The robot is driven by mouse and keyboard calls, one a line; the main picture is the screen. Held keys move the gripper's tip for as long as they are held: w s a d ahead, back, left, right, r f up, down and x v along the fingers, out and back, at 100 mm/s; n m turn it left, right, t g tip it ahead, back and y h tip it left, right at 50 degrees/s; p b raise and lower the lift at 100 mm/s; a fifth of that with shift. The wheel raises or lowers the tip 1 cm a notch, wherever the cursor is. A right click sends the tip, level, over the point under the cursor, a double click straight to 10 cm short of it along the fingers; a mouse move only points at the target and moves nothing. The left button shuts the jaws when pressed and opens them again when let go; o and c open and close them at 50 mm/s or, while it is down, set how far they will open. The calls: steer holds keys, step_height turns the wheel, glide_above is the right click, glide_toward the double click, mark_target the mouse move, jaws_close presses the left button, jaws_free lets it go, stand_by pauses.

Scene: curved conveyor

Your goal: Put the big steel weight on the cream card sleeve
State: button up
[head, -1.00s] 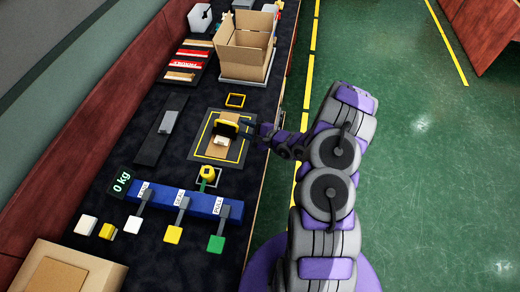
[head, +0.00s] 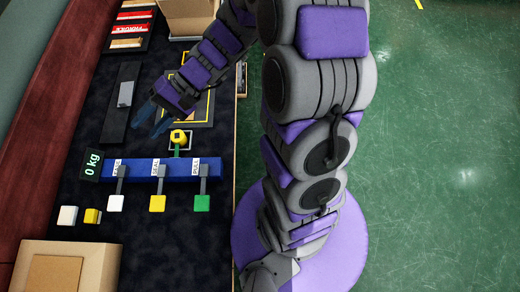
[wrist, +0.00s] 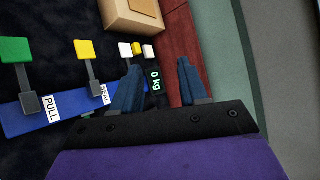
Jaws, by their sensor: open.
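My gripper (head: 150,121) is open and empty over the dark bench, between the black rail and the yellow-topped fitting; its two blue fingers also show in the wrist view (wrist: 158,68). A grey block (head: 125,94) sits on the black rail, left of my gripper; I cannot tell whether it is the big steel weight. I cannot make out the cream card sleeve. My arm covers most of the yellow-outlined mat (head: 206,112), and what lies on it is hidden.
The blue lever bar (head: 143,171) has labelled levers with white, yellow and green knobs. A display (head: 91,165) reads 0 kg. A yellow-topped fitting (head: 179,137) stands behind the bar. White and yellow cubes (head: 80,215) and a cardboard box (head: 68,270) are at front left.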

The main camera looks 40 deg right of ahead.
steer(key=s+d+r+n+g+h, duration=0.25)
steer(key=s+h, duration=0.35)
steer(key=s, duration=0.8)
steer(key=s+d+t+h, duration=0.1)
steer(key=s+d+h, duration=0.2)
steer(key=d, duration=0.3)
steer(key=s+d+r+n+h, duration=0.1)
steer(key=s+d+h, duration=0.3)
steer(key=d, duration=0.3)
steer(key=shift+s+t+h, duration=0.3)
steer(key=shift+s+t, duration=0.05)
steer(key=shift+s, duration=0.45)
steer(key=shift+n, duration=0.25)
